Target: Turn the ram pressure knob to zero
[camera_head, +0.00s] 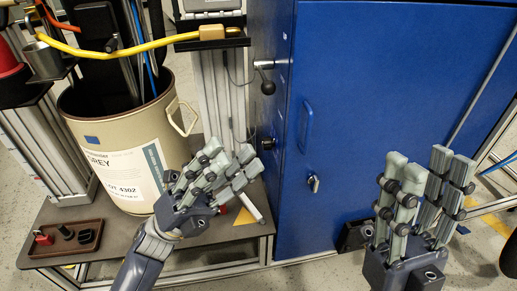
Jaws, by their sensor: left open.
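A small black knob (267,143) sticks out from the left side of the blue cabinet, and I cannot tell for sure whether it is the ram pressure knob. Above it is a lever with a black ball end (267,87). My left gripper (229,160) is open and empty, just left of and below the small knob in the picture, in front of the drum. I see no contact with the knob. My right gripper (426,168) is open and empty in front of the cabinet's right part, fingers pointing up.
The blue cabinet (390,90) has a handle and a key in its door. A cream drum (118,128) with a label stands on a dark platform (120,222). A brown tray (72,238) holds small parts. A yellow hose (130,48) crosses above the drum.

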